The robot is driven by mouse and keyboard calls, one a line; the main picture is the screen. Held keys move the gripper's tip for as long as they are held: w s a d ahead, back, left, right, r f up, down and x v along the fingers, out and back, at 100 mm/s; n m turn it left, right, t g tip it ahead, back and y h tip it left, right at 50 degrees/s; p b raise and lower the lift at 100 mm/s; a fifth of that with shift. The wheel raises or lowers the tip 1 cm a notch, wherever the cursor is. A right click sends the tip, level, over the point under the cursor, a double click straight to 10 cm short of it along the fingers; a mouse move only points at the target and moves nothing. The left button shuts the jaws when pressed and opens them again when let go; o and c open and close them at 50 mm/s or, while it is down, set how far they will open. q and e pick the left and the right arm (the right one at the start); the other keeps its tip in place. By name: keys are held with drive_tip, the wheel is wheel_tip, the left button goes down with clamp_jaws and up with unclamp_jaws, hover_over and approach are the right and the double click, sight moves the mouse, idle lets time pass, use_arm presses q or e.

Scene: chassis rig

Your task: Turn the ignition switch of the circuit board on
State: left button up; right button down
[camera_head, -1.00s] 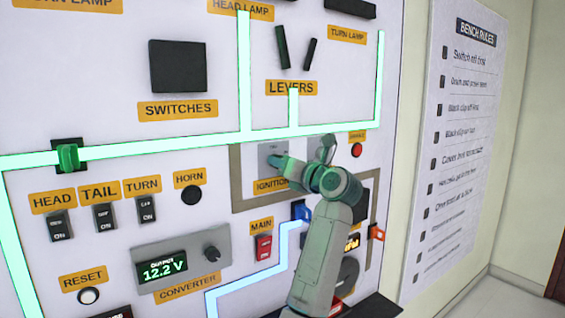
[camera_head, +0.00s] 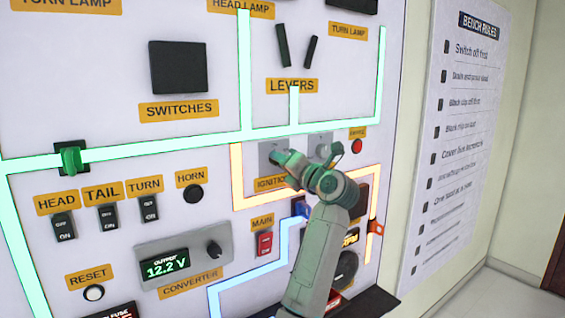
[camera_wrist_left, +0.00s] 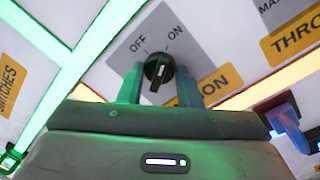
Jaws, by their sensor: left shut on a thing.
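The ignition switch plate (camera_head: 268,149) is grey and sits in the middle of the board, above the partly covered "IGNITION" label. In the left wrist view the black ignition knob (camera_wrist_left: 158,68) has a white pointer line and sits under the words OFF and ON. My left gripper (camera_head: 289,160) is at this plate. In the left wrist view its two green-lit fingers (camera_wrist_left: 160,86) stand either side of the knob and are shut on it. In the head view the arm hides the knob. My right gripper is not in view.
The throttle plate (camera_head: 319,142) is close to the right of my gripper. The main switch (camera_head: 264,244), a blue clip (camera_head: 301,209) and an orange clip (camera_head: 376,228) are near my arm.

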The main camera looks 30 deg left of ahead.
use_arm(q)
drive_tip(key=o, duration=1)
drive_tip(key=shift+d, duration=0.1)
drive_tip(key=b+v, duration=0.4)
drive_tip(key=v, duration=0.6)
drive_tip(key=shift+s+d+f, duration=0.1)
drive_tip(key=shift+s+d, duration=0.05)
drive_tip(key=shift+d, duration=0.1)
drive_tip(key=shift+f, duration=0.1)
